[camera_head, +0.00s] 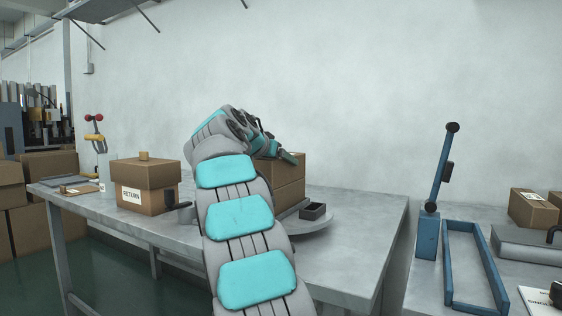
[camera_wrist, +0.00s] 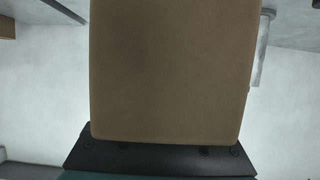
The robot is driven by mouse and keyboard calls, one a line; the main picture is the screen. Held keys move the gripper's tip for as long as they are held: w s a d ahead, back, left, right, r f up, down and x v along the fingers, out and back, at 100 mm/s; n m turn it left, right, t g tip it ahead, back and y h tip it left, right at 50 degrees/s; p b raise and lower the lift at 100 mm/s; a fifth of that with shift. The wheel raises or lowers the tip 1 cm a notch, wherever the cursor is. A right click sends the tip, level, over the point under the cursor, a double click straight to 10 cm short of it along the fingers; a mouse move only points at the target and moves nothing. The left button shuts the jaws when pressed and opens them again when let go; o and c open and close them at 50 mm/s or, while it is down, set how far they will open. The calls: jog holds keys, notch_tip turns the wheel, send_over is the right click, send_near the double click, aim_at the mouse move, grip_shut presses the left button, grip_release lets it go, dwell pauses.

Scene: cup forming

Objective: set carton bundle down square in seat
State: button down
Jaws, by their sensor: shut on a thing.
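A brown carton bundle (camera_head: 287,183) shows behind my arm in the head view, over a round grey plate (camera_head: 315,226) on the table. No seat can be made out for certain.
A carton marked RETURN (camera_head: 147,188) stands to the left on the grey table (camera_head: 365,245). On the right-hand table are a blue frame (camera_head: 449,265), a blue post with a dark lever (camera_head: 428,237) and another carton (camera_head: 533,208).

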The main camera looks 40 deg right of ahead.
jog(key=shift+f+b, duration=0.3)
jog(key=shift+f, duration=0.05)
dwell(0.5)
grip_release()
jog(key=v, duration=0.8)
jog(key=shift+b, duration=0.3)
jog(key=shift+d, duration=0.1)
jog(key=shift+f, duration=0.1)
